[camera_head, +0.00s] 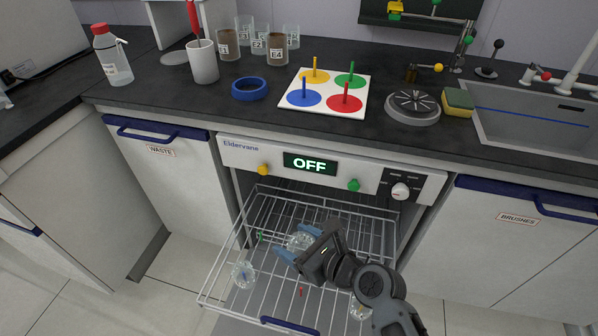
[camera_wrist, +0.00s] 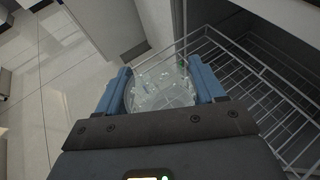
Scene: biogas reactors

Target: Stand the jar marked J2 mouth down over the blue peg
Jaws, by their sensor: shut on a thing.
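My gripper (camera_head: 292,252) is over the pulled-out dishwasher rack, its blue fingers shut on a clear glass jar (camera_head: 300,241). In the wrist view the gripper (camera_wrist: 163,85) has one finger on each side of the jar (camera_wrist: 163,92). I cannot read a mark on this jar, nor tell whether it is clear of the rack. The blue peg (camera_head: 304,87) stands upright and bare on a blue disc, at the front left of a white board (camera_head: 331,83) on the counter. No jar marked J2 is readable.
The wire rack (camera_head: 231,301) also holds a clear jar (camera_head: 243,274) and another (camera_head: 360,309) partly behind my arm. Jars marked E1 to E4 (camera_head: 277,50), a white mug (camera_head: 203,65) and a blue ring (camera_head: 249,88) stand near the board. The sink (camera_head: 535,110) is right.

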